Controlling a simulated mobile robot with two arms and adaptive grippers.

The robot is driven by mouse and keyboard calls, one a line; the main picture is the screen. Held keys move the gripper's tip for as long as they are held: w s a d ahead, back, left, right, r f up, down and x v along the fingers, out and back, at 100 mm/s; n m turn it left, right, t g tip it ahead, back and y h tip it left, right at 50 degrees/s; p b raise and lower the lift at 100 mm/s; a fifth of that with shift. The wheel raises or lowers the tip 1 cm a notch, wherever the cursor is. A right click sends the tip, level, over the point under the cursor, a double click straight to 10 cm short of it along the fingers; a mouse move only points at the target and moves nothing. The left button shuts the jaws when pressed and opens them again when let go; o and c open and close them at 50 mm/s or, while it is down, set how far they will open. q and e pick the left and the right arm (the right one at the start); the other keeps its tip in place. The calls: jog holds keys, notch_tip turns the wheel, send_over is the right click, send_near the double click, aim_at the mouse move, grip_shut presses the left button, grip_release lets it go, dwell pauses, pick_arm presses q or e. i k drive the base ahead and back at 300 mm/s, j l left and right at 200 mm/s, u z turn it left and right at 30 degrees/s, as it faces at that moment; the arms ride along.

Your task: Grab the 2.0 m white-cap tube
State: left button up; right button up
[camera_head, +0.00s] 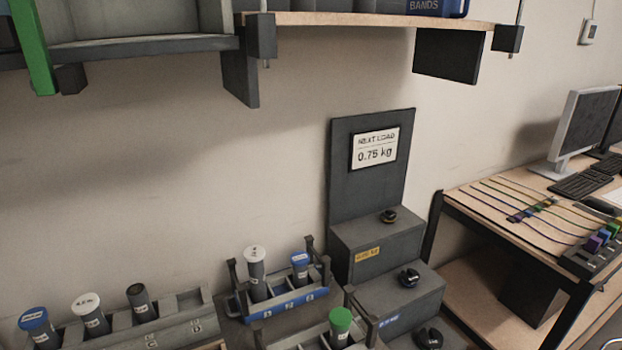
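Two tubes with white caps show. One white-cap tube (256,281) stands tall in the blue-fronted rack (288,304) at lower centre, in its left part. The other white-cap tube (96,322) stands tilted in the long grey rack (188,327) at lower left, between a blue-cap tube (41,334) and a black-cap tube (142,308). The marks on both white caps are too small to read surely, so I cannot tell which is 2.0 m. Neither of my grippers is in view.
A blue-cap tube (301,272) shares the blue-fronted rack. A green-cap tube (340,329) stands in a nearer rack. Grey stepped blocks with black knobs and a "NEXT LOAD 0.75 kg" sign (375,148) stand to the right. A shelf (380,20) overhangs above; a desk (470,204) is at right.

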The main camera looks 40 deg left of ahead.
aim_at(254, 255)
jog(key=u, duration=1.65)
